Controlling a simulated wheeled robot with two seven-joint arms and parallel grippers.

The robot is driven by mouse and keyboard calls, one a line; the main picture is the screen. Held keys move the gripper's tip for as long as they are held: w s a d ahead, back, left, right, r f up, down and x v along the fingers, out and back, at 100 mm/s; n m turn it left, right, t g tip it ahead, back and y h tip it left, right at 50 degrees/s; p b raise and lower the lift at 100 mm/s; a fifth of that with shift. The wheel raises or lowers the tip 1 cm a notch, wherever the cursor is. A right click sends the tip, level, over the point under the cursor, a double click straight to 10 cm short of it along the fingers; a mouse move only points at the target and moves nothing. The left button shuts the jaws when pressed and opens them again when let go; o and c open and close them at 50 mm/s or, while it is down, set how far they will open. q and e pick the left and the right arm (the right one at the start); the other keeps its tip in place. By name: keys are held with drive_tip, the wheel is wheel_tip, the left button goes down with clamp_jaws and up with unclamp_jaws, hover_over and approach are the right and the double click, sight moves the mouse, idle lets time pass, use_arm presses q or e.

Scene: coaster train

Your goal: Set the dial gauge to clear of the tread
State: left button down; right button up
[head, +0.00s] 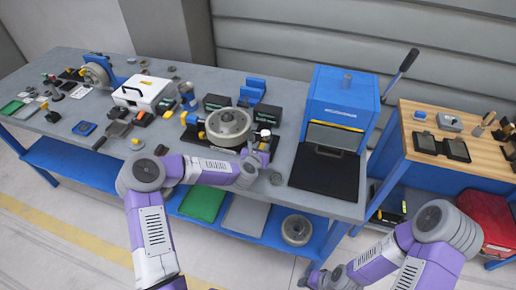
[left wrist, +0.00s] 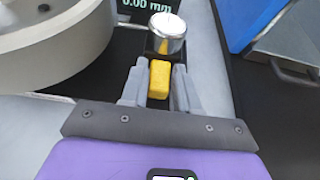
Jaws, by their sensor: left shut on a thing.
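The wheel (head: 229,122) lies on a dark base on the grey bench in the head view, and its grey rim (left wrist: 50,40) fills the upper left of the left wrist view. The dial gauge shows in the left wrist view as a round silver cap (left wrist: 167,27) with a yellow block (left wrist: 159,80) in front of it. A dark display (left wrist: 147,8) behind it reads 0.00 mm. My left gripper (left wrist: 160,88) is shut on the yellow block; in the head view the gripper (head: 260,152) is at the wheel's right. My right gripper (head: 316,279) is low at the bottom, its jaws unclear.
A blue press (head: 341,98) with a dark plate stands right of the wheel. A white case (head: 143,92) and several small parts lie to the left. A wooden-topped bench (head: 485,152) stands at the right.

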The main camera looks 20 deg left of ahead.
use_arm(q)
drive_tip(key=shift+d, duration=1.25)
drive_tip(key=c, duration=0.9)
unclamp_jaws()
drive_tip(key=shift+d, duration=0.1)
drive_tip(key=shift+s, duration=0.1)
drive_tip(key=v, duration=0.7)
drive_tip(key=shift+s+r, duration=0.15)
